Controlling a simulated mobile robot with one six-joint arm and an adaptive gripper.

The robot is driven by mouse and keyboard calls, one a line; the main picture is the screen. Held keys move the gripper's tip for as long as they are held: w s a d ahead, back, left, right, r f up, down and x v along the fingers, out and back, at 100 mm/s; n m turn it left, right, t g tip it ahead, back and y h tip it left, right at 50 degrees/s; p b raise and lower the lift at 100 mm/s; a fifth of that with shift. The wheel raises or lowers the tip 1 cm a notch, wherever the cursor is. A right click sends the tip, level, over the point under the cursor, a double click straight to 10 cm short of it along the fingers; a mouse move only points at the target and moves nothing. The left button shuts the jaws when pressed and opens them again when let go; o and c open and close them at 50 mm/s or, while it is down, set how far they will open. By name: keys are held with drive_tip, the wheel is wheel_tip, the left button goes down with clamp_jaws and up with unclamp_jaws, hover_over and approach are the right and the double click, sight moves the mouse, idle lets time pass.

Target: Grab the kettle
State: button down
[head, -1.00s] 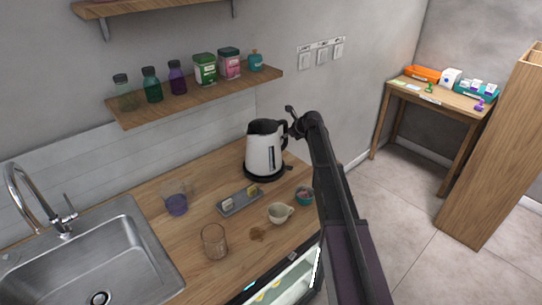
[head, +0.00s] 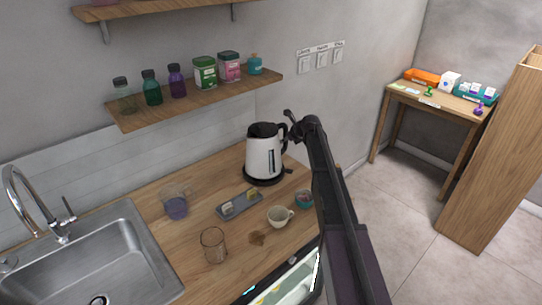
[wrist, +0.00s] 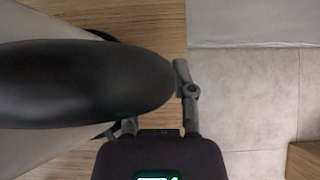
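The kettle (head: 263,157) is white with a black lid, base and handle, and stands upright on the wooden counter by the wall. My gripper (head: 289,124) is at the handle side of the kettle, at about handle height. In the wrist view the black kettle handle (wrist: 85,85) fills the left part, close to the camera. My gripper (wrist: 155,100) looks open there, with one finger right of the handle's end and the other partly hidden behind the handle. I cannot tell whether the fingers touch it.
A sink (head: 100,262) is at left. A shelf (head: 200,103) with jars hangs above.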

drive_tip(key=shift+w+r+p, duration=0.1)
drive_tip(key=shift+r+p, duration=0.2)
idle(0.6)
drive_tip(key=shift+r+p, duration=1.55)
drive_tip(key=shift+p, duration=0.05)
drive_tip(key=shift+s, duration=0.85)
drive_tip(key=s+r+p, duration=0.1)
drive_tip(key=s, duration=1.3)
drive_tip(key=shift+r, duration=0.15)
drive_tip(key=shift+s+d, duration=0.1)
drive_tip(key=shift+s, duration=0.1)
drive_tip(key=shift+r, duration=0.1)
